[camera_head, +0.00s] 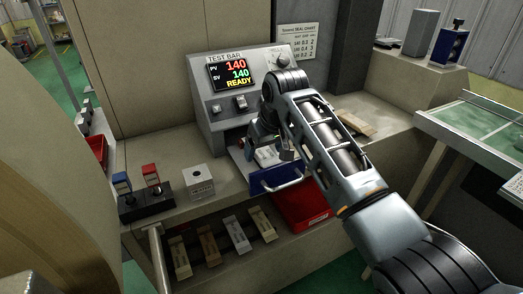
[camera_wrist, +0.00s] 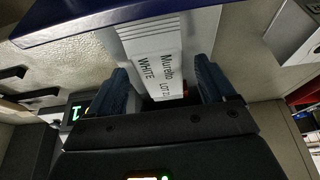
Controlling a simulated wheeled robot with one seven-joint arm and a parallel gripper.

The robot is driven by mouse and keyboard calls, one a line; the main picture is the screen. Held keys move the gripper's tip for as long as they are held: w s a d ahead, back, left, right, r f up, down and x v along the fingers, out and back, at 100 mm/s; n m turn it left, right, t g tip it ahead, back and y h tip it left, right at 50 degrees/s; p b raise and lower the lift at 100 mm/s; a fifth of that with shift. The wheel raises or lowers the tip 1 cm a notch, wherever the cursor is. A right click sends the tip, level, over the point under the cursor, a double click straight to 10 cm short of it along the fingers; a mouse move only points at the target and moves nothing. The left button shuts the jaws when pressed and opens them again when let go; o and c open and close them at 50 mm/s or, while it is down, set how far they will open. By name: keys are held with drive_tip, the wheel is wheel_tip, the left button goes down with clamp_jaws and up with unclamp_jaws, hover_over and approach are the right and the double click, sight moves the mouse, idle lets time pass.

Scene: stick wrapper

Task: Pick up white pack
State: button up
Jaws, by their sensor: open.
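The white pack (camera_wrist: 152,50), printed "WHITE" and "LOT", fills the middle of the wrist view. My gripper (camera_wrist: 162,68) is open, with one dark blue finger at each side of the pack's near end. I cannot tell whether either finger touches it. In the head view my gripper (camera_head: 270,143) is low in front of the test bar machine (camera_head: 213,104). A white shape (camera_head: 266,157), likely the pack, shows beneath it, partly hidden by the gripper, at a blue-fronted drawer (camera_head: 276,180).
A red tray (camera_head: 301,208) lies below the drawer. Several wrapped sticks (camera_head: 237,233) lie on the lower shelf to the left.

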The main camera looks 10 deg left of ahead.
drive_tip(key=shift+c, duration=0.5)
drive_tip(key=c, duration=1.1)
drive_tip(key=shift+r, duration=0.1)
